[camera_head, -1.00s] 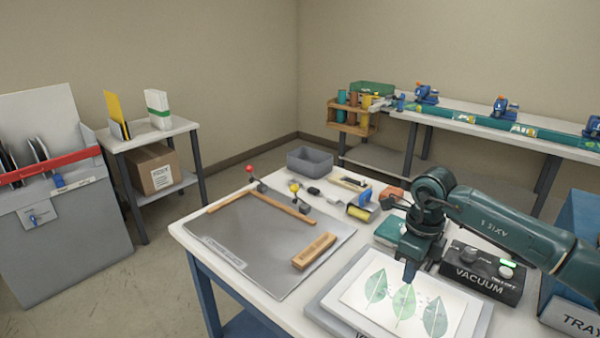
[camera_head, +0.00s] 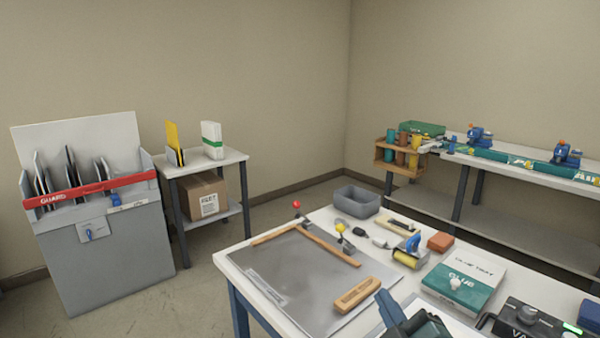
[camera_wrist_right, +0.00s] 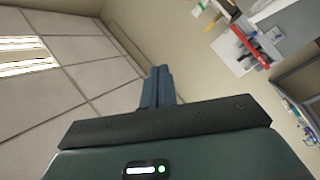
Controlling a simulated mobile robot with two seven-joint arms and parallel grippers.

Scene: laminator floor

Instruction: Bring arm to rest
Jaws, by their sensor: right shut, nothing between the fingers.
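My right gripper (camera_head: 388,306) shows at the bottom edge of the head view, its blue fingers pointing up in front of the worktable (camera_head: 235,262). Most of its arm is outside that view. In the right wrist view the two fingers (camera_wrist_right: 158,84) lie together, shut, with nothing between them. That view looks towards the ceiling (camera_wrist_right: 75,75) and walls, so the gripper is tilted up. My left gripper is in neither view.
The worktable holds a grey mat (camera_head: 290,275), a wooden block (camera_head: 355,294), a green box (camera_head: 463,284), a grey bin (camera_head: 357,201) and a vacuum box (camera_head: 530,320). A guarded grey cabinet (camera_head: 105,250) and small side table (camera_head: 240,157) stand left. A long bench (camera_head: 560,180) stands behind right.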

